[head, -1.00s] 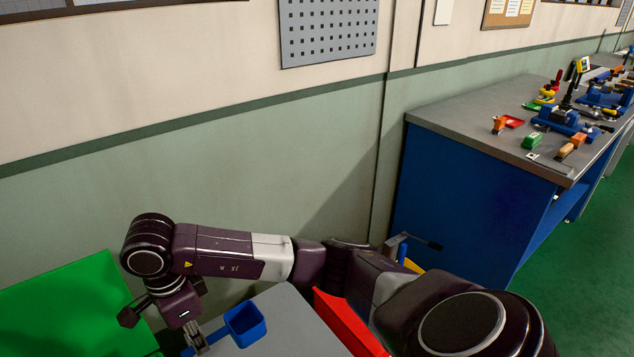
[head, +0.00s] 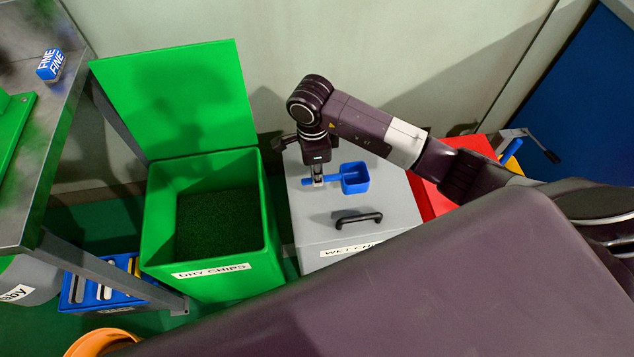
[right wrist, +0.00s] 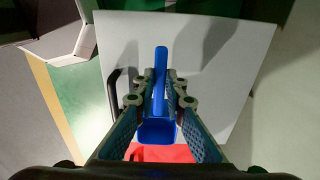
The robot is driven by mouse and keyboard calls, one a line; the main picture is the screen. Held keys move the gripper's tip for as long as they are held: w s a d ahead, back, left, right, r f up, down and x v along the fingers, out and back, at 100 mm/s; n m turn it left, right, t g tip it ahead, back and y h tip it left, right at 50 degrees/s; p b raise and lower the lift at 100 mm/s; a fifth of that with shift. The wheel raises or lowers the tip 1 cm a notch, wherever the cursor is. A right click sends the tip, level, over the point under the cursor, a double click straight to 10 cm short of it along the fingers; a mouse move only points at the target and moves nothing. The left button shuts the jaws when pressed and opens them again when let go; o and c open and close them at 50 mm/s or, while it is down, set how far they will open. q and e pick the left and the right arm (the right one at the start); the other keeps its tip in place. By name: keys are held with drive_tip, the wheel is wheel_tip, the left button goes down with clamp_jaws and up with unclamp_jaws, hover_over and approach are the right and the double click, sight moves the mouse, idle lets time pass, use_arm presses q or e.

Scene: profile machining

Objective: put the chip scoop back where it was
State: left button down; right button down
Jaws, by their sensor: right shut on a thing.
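The blue chip scoop (head: 355,178) is at the grey lid of the wet chips bin (head: 385,222), its square bowl pointing right. My right gripper (head: 318,181) points down and is shut on the scoop's handle. In the right wrist view the scoop (right wrist: 158,128) sits between the two fingers (right wrist: 160,95), its handle running away over the pale lid. I cannot tell whether the scoop touches the lid. The green dry chips bin (head: 262,225) stands to the left with its lid up and dark chips inside. My left gripper is out of view.
A black handle (head: 357,219) stands on the grey lid in front of the scoop. A red bin (head: 432,190) is to the right. A grey workbench (head: 40,190) is at the left, with a blue divided tray (head: 85,292) below it.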

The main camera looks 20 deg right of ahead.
drive_tip(key=shift+f, duration=2.9)
drive_tip(key=shift+f, duration=0.15)
drive_tip(key=c, duration=2)
unclamp_jaws()
drive_tip(key=r, duration=1.2)
drive_tip(key=shift+a+r+b, duration=0.15)
drive_tip(key=shift+a+b, duration=0.1)
drive_tip(key=shift+b, duration=0.15)
